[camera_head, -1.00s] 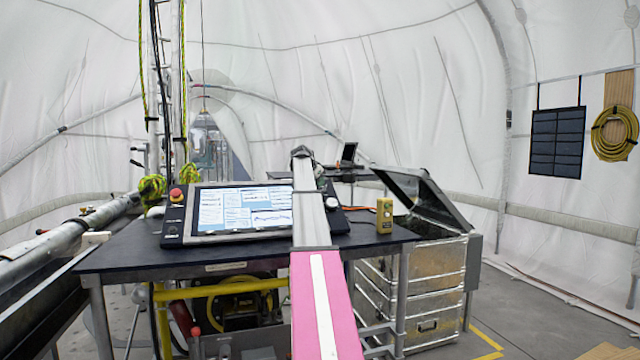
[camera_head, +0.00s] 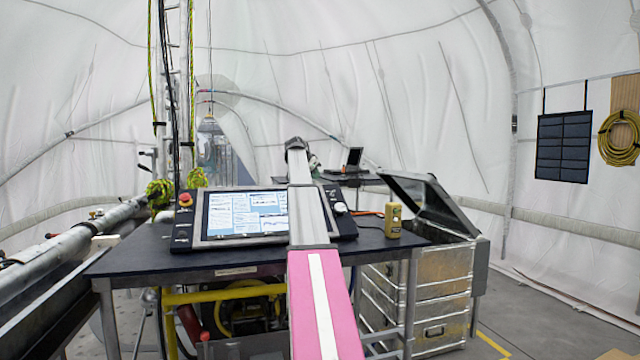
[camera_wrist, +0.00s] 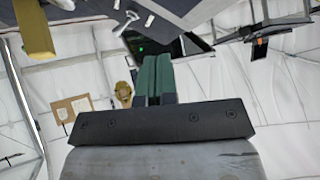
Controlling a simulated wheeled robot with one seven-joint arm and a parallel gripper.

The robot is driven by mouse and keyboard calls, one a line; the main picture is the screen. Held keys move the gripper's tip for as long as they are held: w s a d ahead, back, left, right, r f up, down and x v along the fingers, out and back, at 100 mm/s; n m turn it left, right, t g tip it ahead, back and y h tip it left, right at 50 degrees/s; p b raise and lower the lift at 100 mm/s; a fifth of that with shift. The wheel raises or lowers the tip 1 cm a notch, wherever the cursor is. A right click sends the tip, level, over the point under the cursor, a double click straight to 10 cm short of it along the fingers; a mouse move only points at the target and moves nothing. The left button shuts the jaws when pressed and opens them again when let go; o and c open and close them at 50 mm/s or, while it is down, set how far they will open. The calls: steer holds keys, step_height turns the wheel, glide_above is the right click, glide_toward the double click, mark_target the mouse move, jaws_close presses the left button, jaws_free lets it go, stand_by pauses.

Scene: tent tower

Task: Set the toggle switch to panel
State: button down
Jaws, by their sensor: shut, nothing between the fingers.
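The console (camera_head: 246,216) with a lit screen lies on the dark table, with a control strip on each side. The right strip (camera_head: 341,212) carries a white knob (camera_head: 340,208). I cannot clearly make out the toggle switch or its setting. In the head view my arm reaches across the console's right part and hides some of it; the fingers are not distinct there. In the wrist view my gripper (camera_wrist: 152,80) has its green fingers together, holding nothing. A small silver lever-like part (camera_wrist: 126,22) shows on a dark surface beyond the fingertips, apart from them.
A yellow handheld device (camera_head: 393,220) stands on the table right of the console; what looks like it shows in the wrist view (camera_wrist: 34,28). A red button (camera_head: 185,200) is at the console's left. An open metal case (camera_head: 440,290) stands right of the table. A laptop (camera_head: 352,160) sits behind.

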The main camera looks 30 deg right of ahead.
steer(key=shift+v, duration=2.3)
steer(key=shift+s, duration=0.1)
steer(key=shift+f, duration=0.1)
